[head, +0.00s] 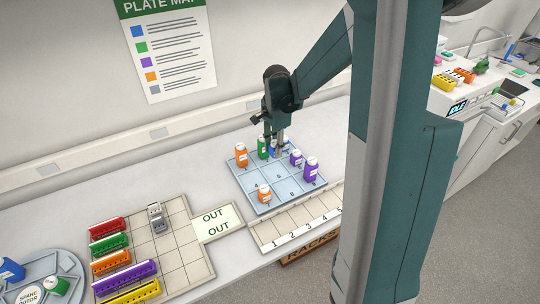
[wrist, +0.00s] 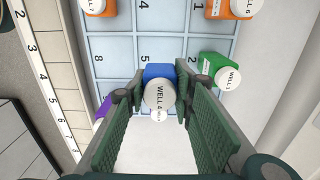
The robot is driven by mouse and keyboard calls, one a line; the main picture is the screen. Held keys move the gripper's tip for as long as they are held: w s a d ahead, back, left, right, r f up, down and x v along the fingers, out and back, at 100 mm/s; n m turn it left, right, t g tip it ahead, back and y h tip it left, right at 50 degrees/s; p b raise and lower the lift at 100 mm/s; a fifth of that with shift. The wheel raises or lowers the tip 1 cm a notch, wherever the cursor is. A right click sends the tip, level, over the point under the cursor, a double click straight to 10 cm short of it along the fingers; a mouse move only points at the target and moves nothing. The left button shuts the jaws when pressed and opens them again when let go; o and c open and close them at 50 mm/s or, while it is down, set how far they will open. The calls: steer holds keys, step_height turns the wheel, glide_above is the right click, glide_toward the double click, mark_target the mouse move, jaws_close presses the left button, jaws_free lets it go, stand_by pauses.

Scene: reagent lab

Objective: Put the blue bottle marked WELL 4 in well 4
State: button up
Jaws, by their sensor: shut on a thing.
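The blue bottle marked WELL 4 (wrist: 160,92) is between the two fingers of my gripper (wrist: 160,105), its white cap facing the wrist camera. In the head view my gripper (head: 276,150) is at the back part of the pale blue well plate (head: 277,183), between a green bottle (head: 262,148) and a purple bottle (head: 296,158). A little blue of the held bottle (head: 273,147) shows between the fingers there. I cannot tell how far its base is from the plate. In the wrist view the printed 5 and 8 are visible beyond the bottle.
Orange bottles (head: 241,155) (head: 264,194) and another purple bottle (head: 311,169) stand on the plate. A numbered rack (head: 296,226) lies in front, an OUT sign (head: 217,223) and coloured racks (head: 110,245) to the left.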

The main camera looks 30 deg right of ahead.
steer(key=p, duration=0.3)
glide_above(253, 180)
steer(key=shift+r, duration=0.15)
stand_by(0.4)
steer(key=shift+f, duration=2.9)
steer(key=shift+f, duration=0.15)
steer(key=shift+f, duration=1.95)
steer(key=shift+f, duration=0.15)
steer(key=o, duration=0.9)
